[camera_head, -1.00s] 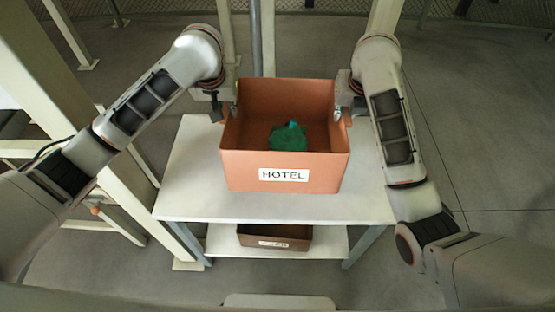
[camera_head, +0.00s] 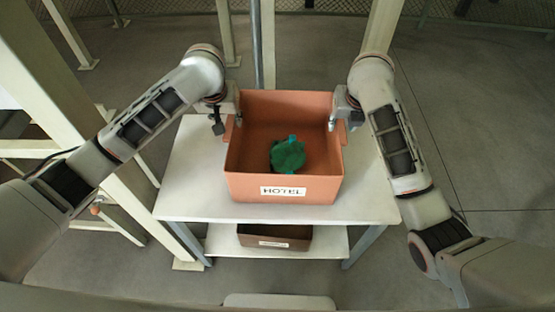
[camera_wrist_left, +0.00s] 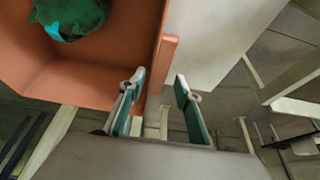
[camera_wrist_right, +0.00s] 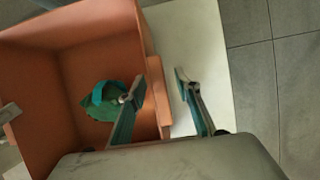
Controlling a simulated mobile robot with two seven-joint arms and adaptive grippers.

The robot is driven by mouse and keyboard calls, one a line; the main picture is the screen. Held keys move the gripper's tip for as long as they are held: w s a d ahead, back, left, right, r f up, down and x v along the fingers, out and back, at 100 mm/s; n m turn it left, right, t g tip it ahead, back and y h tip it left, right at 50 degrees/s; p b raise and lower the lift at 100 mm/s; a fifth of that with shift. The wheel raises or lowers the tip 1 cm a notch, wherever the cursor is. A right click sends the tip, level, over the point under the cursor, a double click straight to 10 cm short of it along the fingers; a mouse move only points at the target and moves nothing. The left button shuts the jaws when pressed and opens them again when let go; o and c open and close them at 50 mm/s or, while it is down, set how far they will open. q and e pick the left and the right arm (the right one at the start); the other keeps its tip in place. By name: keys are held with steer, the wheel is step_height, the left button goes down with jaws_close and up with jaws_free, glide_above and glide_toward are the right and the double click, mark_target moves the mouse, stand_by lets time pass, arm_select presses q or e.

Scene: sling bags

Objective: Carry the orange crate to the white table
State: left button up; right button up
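The orange crate (camera_head: 285,187), labelled HOTEL, sits upright on the white table (camera_head: 190,190) and appears to rest on its top. A green bag (camera_head: 288,156) lies inside it. My left gripper (camera_head: 226,116) is at the crate's left side. In the left wrist view its fingers (camera_wrist_left: 158,84) are spread on either side of the crate's side lip (camera_wrist_left: 163,62), with gaps. My right gripper (camera_head: 338,114) is at the right side. In the right wrist view its fingers (camera_wrist_right: 158,88) are also spread, with the other lip (camera_wrist_right: 157,92) between them.
A smaller brown crate (camera_head: 273,243) stands on the table's lower shelf (camera_head: 222,244). Cream posts (camera_head: 85,130) rise at the left and behind the table. Bare tabletop shows around the crate, and the floor at the right is open.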

arm_select(q)
steer(key=shift+d, duration=0.1)
arm_select(e)
steer(key=shift+a, duration=0.15)
arm_select(q)
steer(key=shift+r, duration=0.2)
arm_select(e)
steer(key=shift+s+a+r, duration=0.1)
steer(key=shift+s+r, duration=0.1)
steer(key=shift+r, duration=0.25)
arm_select(q)
steer(key=v, duration=1.1)
steer(key=shift+s+r, duration=0.15)
steer(key=shift+r, duration=0.1)
arm_select(e)
steer(key=shift+v, duration=3.3)
